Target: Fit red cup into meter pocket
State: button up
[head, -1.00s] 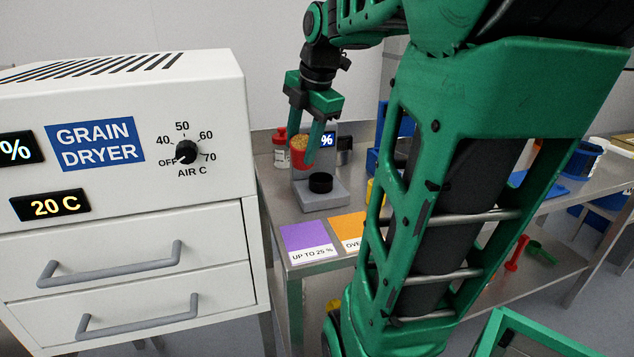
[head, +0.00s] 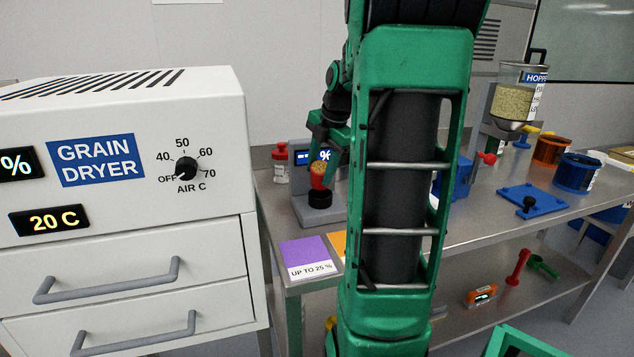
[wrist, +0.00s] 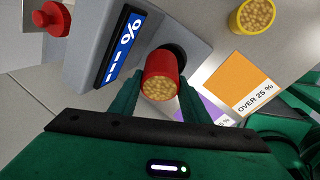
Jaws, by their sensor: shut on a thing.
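The red cup (head: 319,174), full of yellow grain, is held between the fingers of my gripper (head: 326,170). In the wrist view the red cup (wrist: 160,76) sits between the two green fingers of my gripper (wrist: 160,92). The grey meter (head: 301,206) stands on the steel bench with a blue % display (head: 324,156). Its round black pocket (head: 320,199) lies just below the cup in the head view. In the wrist view the cup covers most of the pocket (wrist: 178,50). I cannot tell whether the cup's base is inside the pocket or just above it.
A purple card (head: 307,256) and an orange card (wrist: 243,83) lie on the bench in front of the meter. A yellow cup of grain (wrist: 256,17) stands nearby. The grain dryer (head: 120,150) stands at left.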

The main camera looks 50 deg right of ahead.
aim_at(320, 182)
notch_tip(320, 182, down, 4)
jog(key=shift+r, duration=0.25)
jog(key=o, duration=1.2)
jog(key=shift+f, duration=0.25)
jog(key=v, duration=1.1)
jog(key=shift+w+a+r, duration=0.1)
jog(key=shift+w+a, duration=0.05)
jog(key=shift+w, duration=0.25)
jog(key=s+a+f+m+g, duration=0.1)
jog(key=s+a+f+m, duration=0.6)
jog(key=s+a+m, duration=0.2)
jog(key=s+a+f+m+g, duration=0.2)
jog(key=s+a+f+m, duration=0.6)
jog(key=m, duration=0.6)
jog(key=s+a, duration=0.1)
jog(key=a, duration=0.1)
jog(key=shift+a+y, duration=0.3)
jog(key=shift+a, duration=0.1)
